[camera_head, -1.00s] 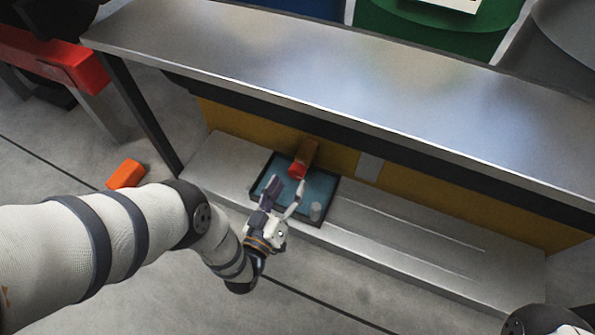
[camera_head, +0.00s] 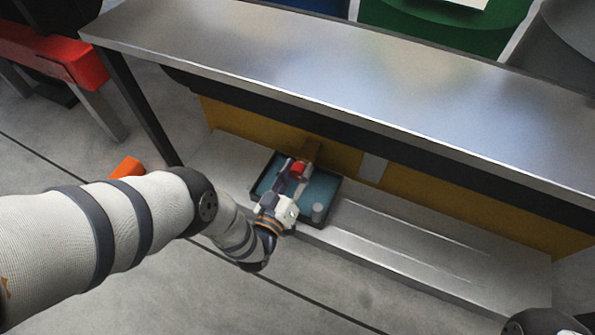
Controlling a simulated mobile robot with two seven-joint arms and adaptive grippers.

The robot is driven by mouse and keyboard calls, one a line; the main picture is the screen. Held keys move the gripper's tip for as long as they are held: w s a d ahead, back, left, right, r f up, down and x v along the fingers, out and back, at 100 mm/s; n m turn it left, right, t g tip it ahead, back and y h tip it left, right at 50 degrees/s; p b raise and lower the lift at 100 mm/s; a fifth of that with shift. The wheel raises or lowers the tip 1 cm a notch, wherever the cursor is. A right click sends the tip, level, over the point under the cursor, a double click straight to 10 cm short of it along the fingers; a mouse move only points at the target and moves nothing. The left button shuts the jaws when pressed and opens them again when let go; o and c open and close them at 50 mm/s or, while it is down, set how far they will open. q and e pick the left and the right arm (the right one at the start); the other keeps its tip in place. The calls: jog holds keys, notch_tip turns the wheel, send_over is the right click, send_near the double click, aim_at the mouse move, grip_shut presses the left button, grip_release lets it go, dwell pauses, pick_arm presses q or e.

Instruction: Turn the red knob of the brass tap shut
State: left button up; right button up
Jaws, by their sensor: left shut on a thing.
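The brass tap (camera_head: 312,150) sticks out from the yellow panel under the metal bench top. Its red knob (camera_head: 298,168) faces me at the front end of the tap. My left gripper (camera_head: 294,176) reaches in from the left, with its fingers shut on the red knob. The fingers cover part of the knob, so its exact turn position cannot be seen. Only a dark and white piece of my right arm shows at the bottom right corner; the right gripper is out of view.
A dark-rimmed teal tray (camera_head: 334,199) lies on the low metal shelf (camera_head: 400,248) below the tap, with a small grey cylinder (camera_head: 318,212) in it. The metal bench top (camera_head: 350,80) overhangs above. An orange block (camera_head: 126,169) lies on the floor at left.

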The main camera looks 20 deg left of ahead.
pick_arm(q)
jog(key=shift+m, duration=0.3)
jog(key=m, duration=0.3)
jog(key=shift+d+m+p, duration=0.1)
jog(key=shift+m+p, duration=0.25)
jog(key=shift+m, duration=0.05)
jog(key=m, duration=0.4)
jog(key=shift+m, duration=0.3)
jog(key=m, duration=0.4)
jog(key=shift+m, duration=2.4)
jog(key=o, duration=1.2)
jog(key=shift+c, duration=0.2)
